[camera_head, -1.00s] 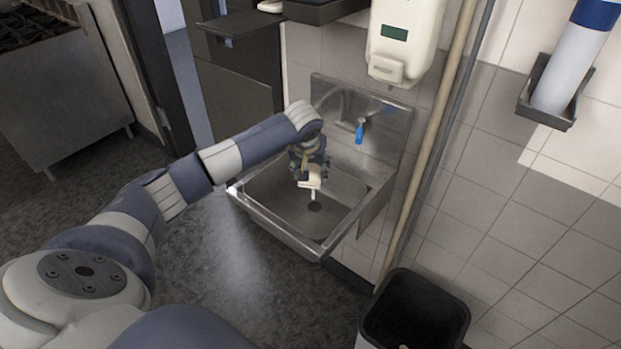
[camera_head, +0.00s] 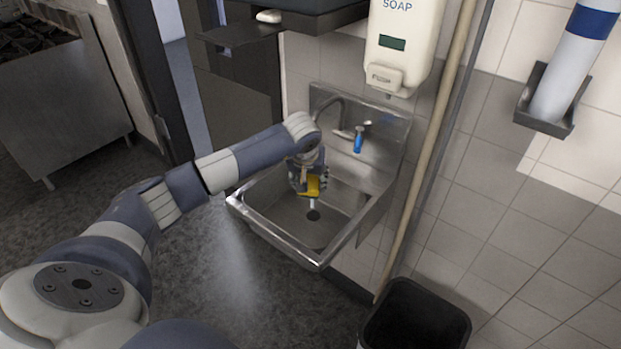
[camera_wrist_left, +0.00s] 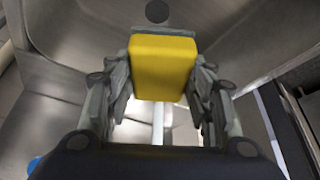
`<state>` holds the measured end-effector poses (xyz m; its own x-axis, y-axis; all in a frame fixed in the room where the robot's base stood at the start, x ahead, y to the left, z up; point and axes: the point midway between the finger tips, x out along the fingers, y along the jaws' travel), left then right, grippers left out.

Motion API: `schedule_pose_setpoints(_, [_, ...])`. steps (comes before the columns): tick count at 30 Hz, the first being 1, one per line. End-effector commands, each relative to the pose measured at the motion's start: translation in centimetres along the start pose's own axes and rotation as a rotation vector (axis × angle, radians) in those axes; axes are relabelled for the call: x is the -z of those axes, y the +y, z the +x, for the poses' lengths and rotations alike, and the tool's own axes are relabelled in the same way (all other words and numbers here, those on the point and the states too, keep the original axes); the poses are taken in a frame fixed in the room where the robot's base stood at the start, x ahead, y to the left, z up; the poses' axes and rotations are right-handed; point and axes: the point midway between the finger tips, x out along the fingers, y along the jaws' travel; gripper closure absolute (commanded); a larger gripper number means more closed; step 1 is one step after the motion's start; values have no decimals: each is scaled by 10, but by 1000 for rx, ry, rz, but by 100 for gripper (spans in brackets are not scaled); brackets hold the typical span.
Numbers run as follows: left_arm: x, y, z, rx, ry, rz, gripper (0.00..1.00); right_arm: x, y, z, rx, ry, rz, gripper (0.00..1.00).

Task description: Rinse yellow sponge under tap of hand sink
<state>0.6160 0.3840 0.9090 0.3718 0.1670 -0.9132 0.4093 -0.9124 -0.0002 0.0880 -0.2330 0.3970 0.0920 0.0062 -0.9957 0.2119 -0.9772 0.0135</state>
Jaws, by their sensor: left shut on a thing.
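My left gripper (camera_head: 308,184) is shut on the yellow sponge (camera_head: 314,186) and holds it above the basin of the hand sink (camera_head: 270,236). In the left wrist view the sponge (camera_wrist_left: 163,65) sits between both fingers. The tap's curved spout (camera_head: 334,99) is partly hidden by my left wrist. Its blue handle (camera_head: 358,141) is to the right of the gripper. A thin white streak (camera_head: 312,204), which looks like water, shows below the sponge, near the drain (camera_head: 313,216). A white streak (camera_wrist_left: 158,122) also shows behind the sponge in the wrist view. My right gripper is not in view.
A soap dispenser (camera_head: 399,40) hangs on the wall above the sink. A pole (camera_head: 430,140) stands to the right, with a black bin (camera_head: 412,318) in front. A dark shelf (camera_head: 305,22) is above the sink. The floor to the left is clear.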

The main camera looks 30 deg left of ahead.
Motion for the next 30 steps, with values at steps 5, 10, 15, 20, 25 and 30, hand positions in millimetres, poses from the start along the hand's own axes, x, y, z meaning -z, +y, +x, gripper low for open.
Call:
schedule_pose_setpoints(5, [-14, 1, -7, 0, -1, 3, 70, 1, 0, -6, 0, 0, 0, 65])
schedule_pose_setpoints(10, [-26, 3, -12, 0, -1, 3, 70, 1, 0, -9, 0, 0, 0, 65])
schedule_pose_setpoints(15, [-39, 5, -18, 0, -1, 2, 70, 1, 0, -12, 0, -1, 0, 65])
schedule_pose_setpoints(20, [-50, 6, -23, 0, -1, 3, 70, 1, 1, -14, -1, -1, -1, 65])
schedule_pose_setpoints(25, [-58, 7, -26, 0, -1, 2, 70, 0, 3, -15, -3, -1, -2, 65])
schedule_pose_setpoints(30, [-59, 8, -26, 0, -1, 1, 70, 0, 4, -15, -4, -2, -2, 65])
